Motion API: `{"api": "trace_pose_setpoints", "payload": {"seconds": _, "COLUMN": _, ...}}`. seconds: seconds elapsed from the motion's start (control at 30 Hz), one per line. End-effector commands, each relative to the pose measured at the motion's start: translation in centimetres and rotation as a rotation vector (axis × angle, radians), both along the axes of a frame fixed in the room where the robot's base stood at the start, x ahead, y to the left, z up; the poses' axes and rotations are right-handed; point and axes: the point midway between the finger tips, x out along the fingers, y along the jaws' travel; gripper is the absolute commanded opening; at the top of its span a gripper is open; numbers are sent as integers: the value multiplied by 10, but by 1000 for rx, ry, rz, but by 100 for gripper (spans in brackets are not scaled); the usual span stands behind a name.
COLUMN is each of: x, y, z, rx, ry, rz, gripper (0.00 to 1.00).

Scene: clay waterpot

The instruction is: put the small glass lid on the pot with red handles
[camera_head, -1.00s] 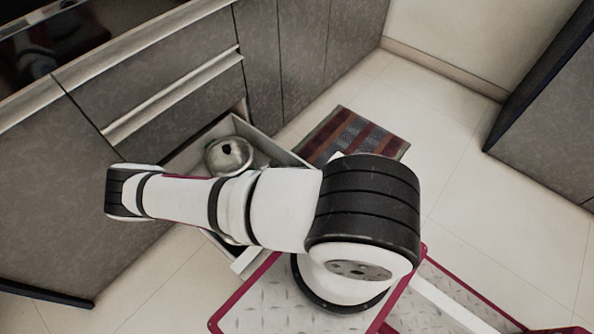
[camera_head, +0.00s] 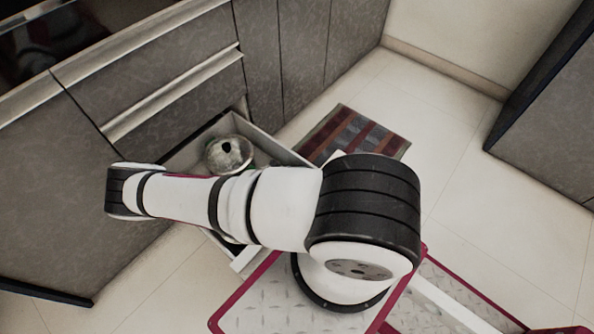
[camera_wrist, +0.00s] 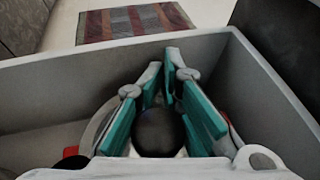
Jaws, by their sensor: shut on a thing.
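In the wrist view my gripper (camera_wrist: 163,72) points into an open drawer, with its teal-padded fingers on either side of a round black knob (camera_wrist: 158,133). The fingers are shut on this knob, which appears to belong to the small glass lid. Part of a pale curved rim shows behind the left finger. A small red piece (camera_wrist: 70,152), perhaps a handle of the pot, shows at the lower left; the rest of the pot is hidden. In the head view my arm hides the gripper and the lid.
The open drawer (camera_head: 283,153) has a grey wall (camera_wrist: 270,85) close around my gripper. A striped rug (camera_head: 352,137) lies on the floor beyond. Cabinet fronts stand at the left.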

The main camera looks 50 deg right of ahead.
Motion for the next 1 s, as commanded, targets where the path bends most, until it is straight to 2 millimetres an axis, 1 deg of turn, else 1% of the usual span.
{"api": "trace_pose_setpoints", "payload": {"seconds": 0.83, "x": 0, "y": 0, "z": -3, "rx": -1, "ry": -1, "rz": 0, "gripper": 0}}
{"api": "trace_pose_setpoints", "payload": {"seconds": 0.9, "x": 0, "y": 0, "z": -3, "rx": -1, "ry": -1, "rz": 0, "gripper": 18}}
{"api": "trace_pose_setpoints", "payload": {"seconds": 0.97, "x": 0, "y": 0, "z": -3, "rx": -1, "ry": -1, "rz": 0, "gripper": 32}}
{"api": "trace_pose_setpoints", "payload": {"seconds": 1.0, "x": 0, "y": 0, "z": -3, "rx": 0, "ry": -1, "rz": 0, "gripper": 33}}
